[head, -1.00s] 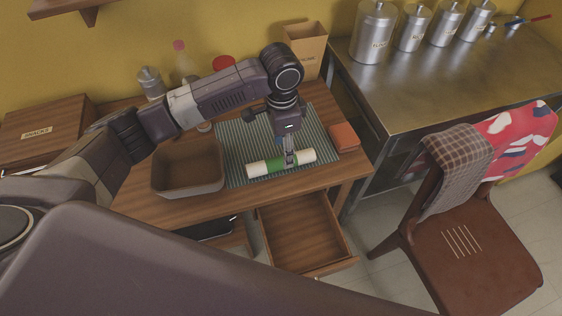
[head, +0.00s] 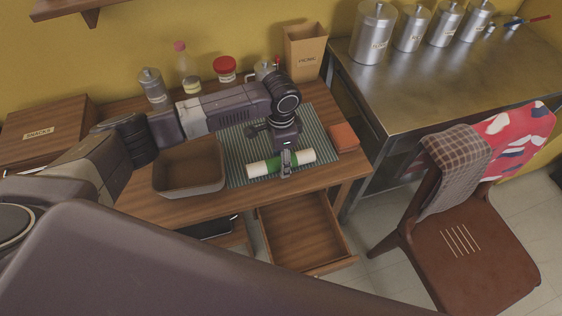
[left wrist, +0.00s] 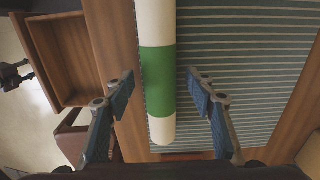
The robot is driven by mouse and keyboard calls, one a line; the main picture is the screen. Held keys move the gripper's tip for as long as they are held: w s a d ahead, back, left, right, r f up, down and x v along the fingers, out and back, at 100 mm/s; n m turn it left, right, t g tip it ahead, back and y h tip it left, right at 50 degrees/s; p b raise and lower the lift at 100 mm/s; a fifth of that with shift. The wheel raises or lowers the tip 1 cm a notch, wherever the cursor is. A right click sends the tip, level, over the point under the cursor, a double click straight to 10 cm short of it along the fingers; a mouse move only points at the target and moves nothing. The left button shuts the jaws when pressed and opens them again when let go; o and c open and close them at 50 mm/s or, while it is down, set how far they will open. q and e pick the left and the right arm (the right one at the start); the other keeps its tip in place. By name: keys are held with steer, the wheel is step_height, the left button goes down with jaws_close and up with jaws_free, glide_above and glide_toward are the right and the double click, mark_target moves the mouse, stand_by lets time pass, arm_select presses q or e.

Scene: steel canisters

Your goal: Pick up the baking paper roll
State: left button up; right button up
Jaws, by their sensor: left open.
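The baking paper roll (head: 303,157) is white with a green band and lies on the striped mat (head: 318,125) near the table's front edge. It also shows in the left wrist view (left wrist: 157,80), running lengthwise between the fingers. My left gripper (head: 286,174) is open, its two fingers on either side of the roll with gaps visible in the left wrist view (left wrist: 163,80). The gripper hides part of the roll in the head view. My right gripper is not in view.
A brown bin (head: 190,187) stands left of the mat. An open drawer (head: 303,232) juts out below the table front. An orange-brown block (head: 344,136) lies at the mat's right. Jars, a bottle and a paper bag (head: 305,50) stand behind.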

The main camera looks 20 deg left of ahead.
arm_select(q)
steer(key=c, duration=1.3)
steer(key=shift+r, duration=0.15)
